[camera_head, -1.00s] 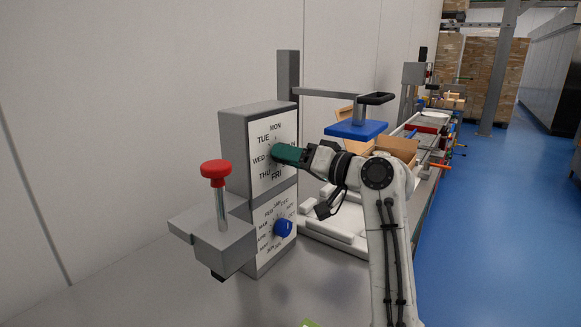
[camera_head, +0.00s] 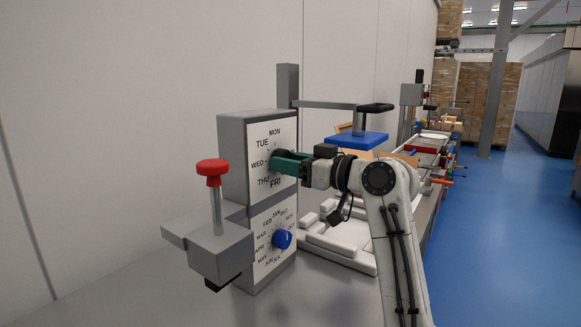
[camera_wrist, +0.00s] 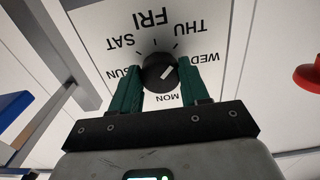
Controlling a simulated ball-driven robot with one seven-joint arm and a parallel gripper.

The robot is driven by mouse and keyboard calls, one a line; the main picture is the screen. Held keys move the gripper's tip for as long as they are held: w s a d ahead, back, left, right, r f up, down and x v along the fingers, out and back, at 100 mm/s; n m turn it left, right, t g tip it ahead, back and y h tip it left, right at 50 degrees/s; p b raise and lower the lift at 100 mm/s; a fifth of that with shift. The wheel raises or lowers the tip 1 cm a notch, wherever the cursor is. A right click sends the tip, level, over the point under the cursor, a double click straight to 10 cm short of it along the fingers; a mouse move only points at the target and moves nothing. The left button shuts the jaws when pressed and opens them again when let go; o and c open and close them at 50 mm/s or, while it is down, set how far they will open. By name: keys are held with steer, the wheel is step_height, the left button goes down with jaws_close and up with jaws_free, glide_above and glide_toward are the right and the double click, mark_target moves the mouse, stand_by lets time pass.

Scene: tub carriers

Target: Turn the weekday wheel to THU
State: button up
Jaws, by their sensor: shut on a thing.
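The weekday wheel (camera_wrist: 158,72) is a round black knob on a white dial face with day names around it, on the upper part of a grey box (camera_head: 233,160). My gripper (camera_wrist: 160,65) has its two green fingers on either side of the wheel and is shut on it. In the wrist view, a white mark on the wheel slants to the upper right, roughly between WED and THU (camera_wrist: 187,28); its exact aim is hard to tell. TUE is hidden behind a finger there. In the head view, my gripper (camera_head: 284,163) hides most of the wheel.
Below is a month dial with a blue knob (camera_head: 282,239). A red-topped plunger (camera_head: 214,168) stands on a grey block left of the box. A blue plate (camera_head: 356,139) on an arm and white tubs (camera_head: 340,245) are behind to the right. The blue floor is clear at right.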

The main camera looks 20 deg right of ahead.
steer(key=shift+f, duration=0.25)
steer(key=o, duration=0.7)
steer(key=shift+c, duration=0.2)
steer(key=o, duration=0.4)
steer(key=shift+r, duration=0.2)
steer(key=shift+s+d, duration=0.1)
steer(key=v, duration=1)
steer(key=shift+s+d, duration=0.15)
steer(key=shift+s, duration=0.1)
steer(key=shift+f, duration=0.1)
